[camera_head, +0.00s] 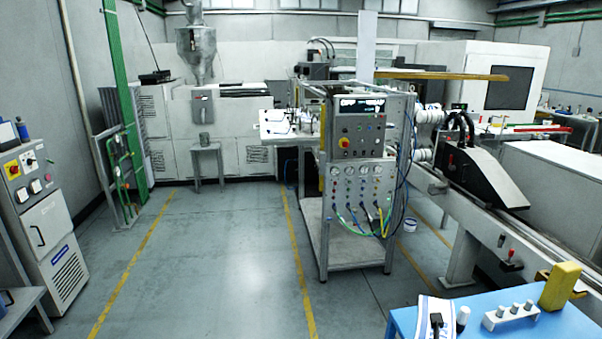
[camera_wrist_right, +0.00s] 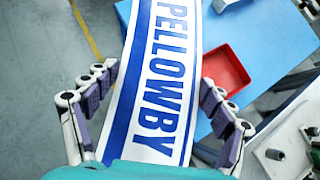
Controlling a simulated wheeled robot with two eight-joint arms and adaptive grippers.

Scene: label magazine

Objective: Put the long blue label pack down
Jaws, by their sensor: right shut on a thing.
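The long blue label pack (camera_wrist_right: 163,75) is a white strip with blue edge bands and the blue word PELLOWBY. It fills the middle of the right wrist view and runs out of the top edge. My right gripper (camera_wrist_right: 157,100) is shut on it, with purple-padded fingers along both sides. The pack's lower end is hidden behind a teal part at the bottom. In the head view, a white and blue item (camera_head: 425,308) stands at the blue table's left end; I cannot tell if it is the same pack. My left gripper is not in view.
The blue table (camera_head: 575,328) is at the lower right of the head view. A white block with grey knobs (camera_head: 510,316) and a yellow object (camera_head: 560,285) are on it. In the wrist view a red tray (camera_wrist_right: 245,86) lies right of the pack. Floor shows at left.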

